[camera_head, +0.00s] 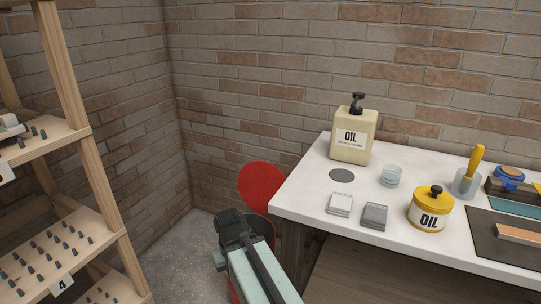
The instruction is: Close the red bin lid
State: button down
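The red bin lid (263,186) is a round red disc standing raised and open against the corner by the brick wall, left of the white-topped bench. Below it the dark opening of the bin (264,226) shows in part. A strip of red low beside my arm looks like the bin's body. My arm reaches up from the bottom over the bin and hides most of it. The dark end of my arm, with my gripper (231,222), is left of and below the lid and looks apart from it. Its fingers cannot be made out.
The bench (305,195) stands close on the right, holding an oil bottle (353,135), a yellow oil tin (430,210), small square blocks and tools. A wooden shelf (92,160) with small pegs stands on the left. A narrow strip of floor (190,245) is clear between them.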

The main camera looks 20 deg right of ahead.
aim_at(258, 181)
jog(key=u, duration=0.15)
jog(key=i, duration=0.8)
jog(key=u, duration=0.45)
jog(key=k, duration=0.6)
jog(key=z, duration=0.4)
jog(key=k, duration=0.1)
jog(key=u, duration=0.6)
jog(key=i, duration=0.7)
jog(key=z, duration=0.05)
